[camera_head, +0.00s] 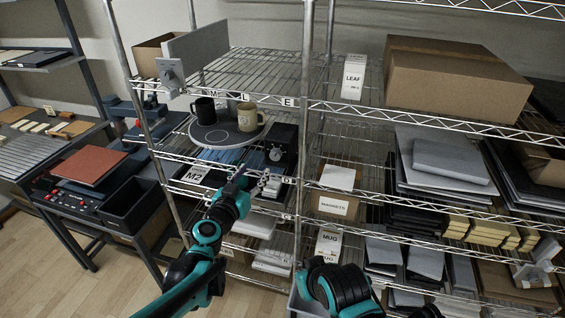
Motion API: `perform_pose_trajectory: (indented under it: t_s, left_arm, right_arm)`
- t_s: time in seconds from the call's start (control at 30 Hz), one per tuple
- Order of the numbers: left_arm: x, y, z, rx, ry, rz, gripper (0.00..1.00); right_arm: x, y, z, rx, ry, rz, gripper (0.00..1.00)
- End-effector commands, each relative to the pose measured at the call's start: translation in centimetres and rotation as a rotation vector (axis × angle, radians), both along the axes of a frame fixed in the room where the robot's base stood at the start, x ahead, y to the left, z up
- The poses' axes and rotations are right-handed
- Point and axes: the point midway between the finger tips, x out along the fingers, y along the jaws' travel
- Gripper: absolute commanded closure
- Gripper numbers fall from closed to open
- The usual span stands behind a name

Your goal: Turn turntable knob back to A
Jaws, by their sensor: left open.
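A round grey turntable (226,137) sits on the middle shelf of the wire rack, with a black mug (203,111) and a beige mug (248,117) on it. A black box (284,143) stands just right of the turntable. A small light knob (275,155) shows on its front; its marks are too small to read. My left gripper (254,178) is open in front of the shelf, below and a little left of the knob, and appears apart from it. My right arm shows at the bottom, but its gripper does not.
Rack posts and shelf edges frame the space around the turntable. A grey plate with another knob (171,75) stands on the shelf above. A table with a red-topped press (90,166) stands left.

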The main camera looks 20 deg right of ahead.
Motion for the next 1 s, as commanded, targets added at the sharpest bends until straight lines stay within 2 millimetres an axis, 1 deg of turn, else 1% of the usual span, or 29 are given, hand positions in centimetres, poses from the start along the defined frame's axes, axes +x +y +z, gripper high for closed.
perform_pose_trajectory:
  t_s: [0.03, 0.1, 0.2, 0.3, 0.47, 0.6, 0.73, 0.87, 1.0]
  left_arm:
    - [0.9, -1.2, -1.0, -0.013, -0.018, 0.007, 0.47]
    - [1.8, -2.2, -2.0, -0.023, -0.037, 0.022, 0.47]
    - [2.5, -3.0, -3.0, -0.03, -0.05, 0.038, 0.47]
    - [3.0, -3.4, -3.5, -0.032, -0.055, 0.045, 0.47]
    - [4.6, -4.5, -3.6, -0.032, -0.056, 0.045, 0.47]
    - [6.6, -5.8, -3.7, -0.032, -0.056, 0.045, 0.47]
    - [8.2, -6.8, -3.6, -0.032, -0.056, 0.046, 0.47]
    - [9.1, -7.5, -3.5, -0.032, -0.056, 0.046, 0.47]
    - [9.3, -7.6, -3.4, -0.032, -0.055, 0.046, 0.47]
  right_arm:
    - [0.0, 0.0, -0.3, 0.0, 0.0, 0.0, 1.0]
    - [0.0, 0.0, -0.4, 0.0, 0.0, 0.0, 1.0]
    - [0.0, 0.0, -0.5, 0.0, 0.0, 0.0, 1.0]
    - [0.0, 0.0, -0.6, 0.0, 0.0, 0.0, 1.0]
    - [0.0, 0.0, -1.1, 0.0, 0.0, 0.0, 1.0]
    - [0.0, 0.0, -1.8, 0.0, 0.0, 0.0, 1.0]
    - [0.0, 0.0, -2.2, 0.0, 0.0, 0.0, 1.0]
    - [0.0, 0.0, -2.4, 0.0, 0.0, 0.0, 1.0]
    - [0.0, 0.0, -2.4, 0.0, 0.0, 0.0, 1.0]
